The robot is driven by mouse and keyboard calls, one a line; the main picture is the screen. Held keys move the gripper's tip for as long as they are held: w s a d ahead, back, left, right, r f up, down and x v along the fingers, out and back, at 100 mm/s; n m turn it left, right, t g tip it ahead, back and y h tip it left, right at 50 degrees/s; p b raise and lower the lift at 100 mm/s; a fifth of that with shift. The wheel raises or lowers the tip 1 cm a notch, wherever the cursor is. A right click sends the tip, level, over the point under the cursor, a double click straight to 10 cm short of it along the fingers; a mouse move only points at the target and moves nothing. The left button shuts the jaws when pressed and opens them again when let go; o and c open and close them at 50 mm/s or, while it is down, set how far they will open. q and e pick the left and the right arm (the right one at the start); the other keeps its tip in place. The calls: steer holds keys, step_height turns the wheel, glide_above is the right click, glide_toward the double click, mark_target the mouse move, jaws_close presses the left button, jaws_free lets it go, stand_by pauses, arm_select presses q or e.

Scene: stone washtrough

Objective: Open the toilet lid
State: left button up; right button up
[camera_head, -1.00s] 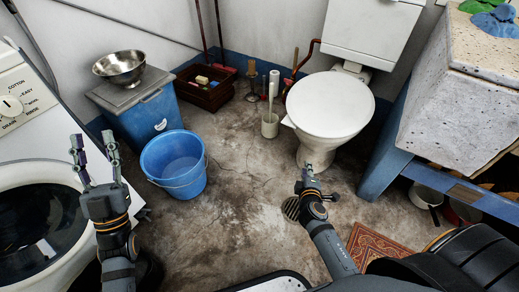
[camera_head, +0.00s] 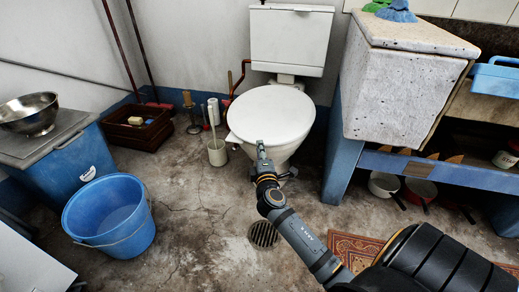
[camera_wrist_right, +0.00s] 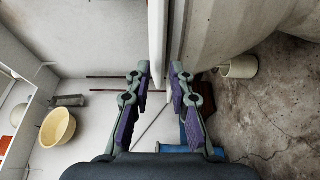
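The toilet's white lid (camera_head: 270,112) is down over the bowl, in the upper middle of the head view. My right gripper (camera_head: 261,146) is at the lid's front edge, reaching from below right. In the right wrist view its two fingers (camera_wrist_right: 160,75) are open, with a gap between them. The lid's edge (camera_wrist_right: 157,40) shows as a white upright band at that gap, with the pale toilet bowl (camera_wrist_right: 225,30) to its right. I cannot tell whether a finger touches the lid. My left gripper is not in view.
A blue bucket (camera_head: 110,215) stands at left on the floor. A brush holder (camera_head: 217,152) stands close left of the toilet. The stone trough (camera_head: 395,85) on its blue stand (camera_head: 345,140) bounds the right side. Floor before the toilet is mostly clear, with a drain (camera_head: 263,234).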

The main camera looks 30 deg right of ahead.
steer(key=shift+x, duration=1.1)
jaws_close()
